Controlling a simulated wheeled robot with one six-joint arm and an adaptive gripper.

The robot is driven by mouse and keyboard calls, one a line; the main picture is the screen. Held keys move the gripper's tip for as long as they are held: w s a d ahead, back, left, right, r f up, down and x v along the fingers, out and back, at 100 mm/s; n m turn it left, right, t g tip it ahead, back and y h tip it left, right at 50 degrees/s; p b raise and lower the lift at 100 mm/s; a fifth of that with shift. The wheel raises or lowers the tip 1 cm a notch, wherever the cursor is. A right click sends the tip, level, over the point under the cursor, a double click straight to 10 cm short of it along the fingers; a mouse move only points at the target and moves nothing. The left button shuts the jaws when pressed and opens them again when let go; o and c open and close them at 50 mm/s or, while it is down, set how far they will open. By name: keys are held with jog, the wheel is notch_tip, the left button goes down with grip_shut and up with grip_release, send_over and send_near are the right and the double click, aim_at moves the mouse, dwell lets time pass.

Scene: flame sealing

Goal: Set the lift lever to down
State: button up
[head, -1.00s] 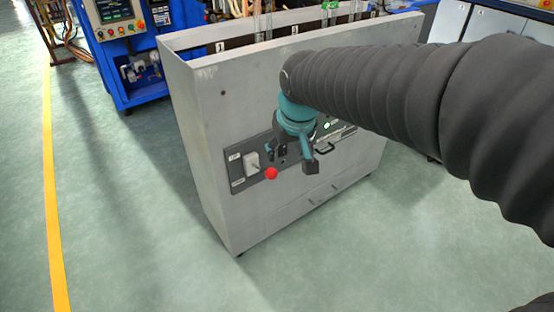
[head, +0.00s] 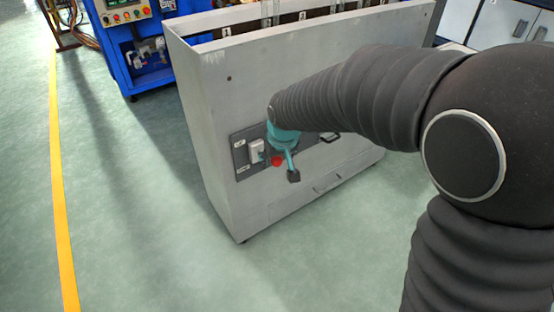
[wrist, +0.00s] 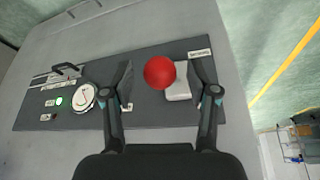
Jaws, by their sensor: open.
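The lift lever has a white housing (head: 257,150) at the left end of a dark panel and a red ball knob (head: 277,161). In the wrist view the red knob (wrist: 160,72) overlaps the white housing (wrist: 180,90). My gripper (head: 280,168) is at the panel, tilted downward; it also shows in the wrist view (wrist: 160,76). Its two fingers are open, one on each side of the knob, with gaps visible. No contact shows. The lever's shaft is mostly hidden behind the knob, so I cannot tell its exact setting.
The dark panel (wrist: 140,110) also carries a round dial (wrist: 83,97), a green light (wrist: 59,101) and a black handle (wrist: 67,69). It sits on a grey cabinet (head: 215,90). A blue machine (head: 130,60) stands behind left. Green floor is clear at left.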

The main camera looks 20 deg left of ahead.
jog(key=shift+w+a+f, duration=0.1)
jog(key=shift+w+f, duration=0.1)
jog(key=shift+f, duration=0.35)
grip_shut()
jog(key=shift+f, duration=0.15)
